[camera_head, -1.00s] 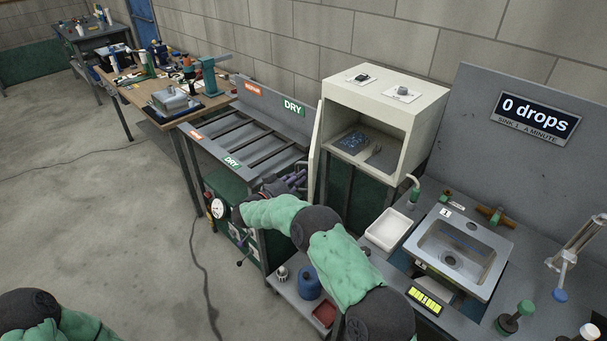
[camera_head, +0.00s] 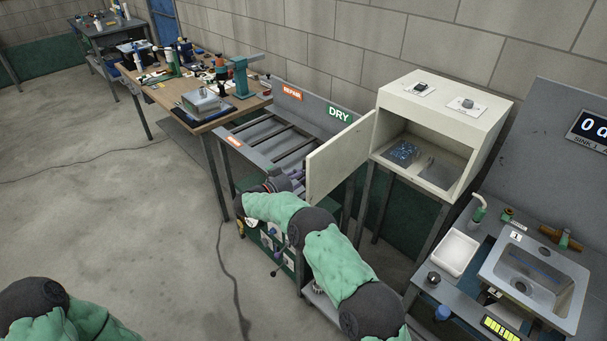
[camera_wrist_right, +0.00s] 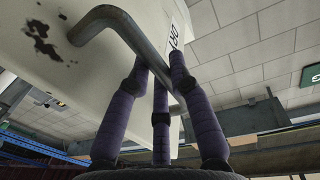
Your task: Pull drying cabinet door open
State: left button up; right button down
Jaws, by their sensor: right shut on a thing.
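The cream drying cabinet (camera_head: 445,105) stands on legs beside the sink, its front open to view. Its door (camera_head: 340,158) is swung out to the left, with its inner face showing. In the right wrist view, my right gripper (camera_wrist_right: 160,78) has purple fingers closed around the bent grey bar handle (camera_wrist_right: 125,38) on the pale door panel (camera_wrist_right: 75,75). In the head view my right gripper (camera_head: 292,178) is at the door's free edge, partly hidden by the door and my wrist. My left arm shows at the lower left; its gripper is out of frame.
A board and a small tool lie inside the cabinet. The slatted DRY rack (camera_head: 258,140) stands behind the door on the left. A workbench (camera_head: 195,95) is beyond it. The sink (camera_head: 535,275) and white tray (camera_head: 455,252) are at right. The left floor is mostly clear.

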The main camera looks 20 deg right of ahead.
jog(key=shift+w, duration=0.1)
dwell(0.3)
jog(key=c, duration=1.1)
grip_release()
jog(key=shift+a, duration=0.1)
jog(key=v, duration=1.1)
jog(key=shift+s+a, duration=0.25)
jog(key=shift+a, duration=0.1)
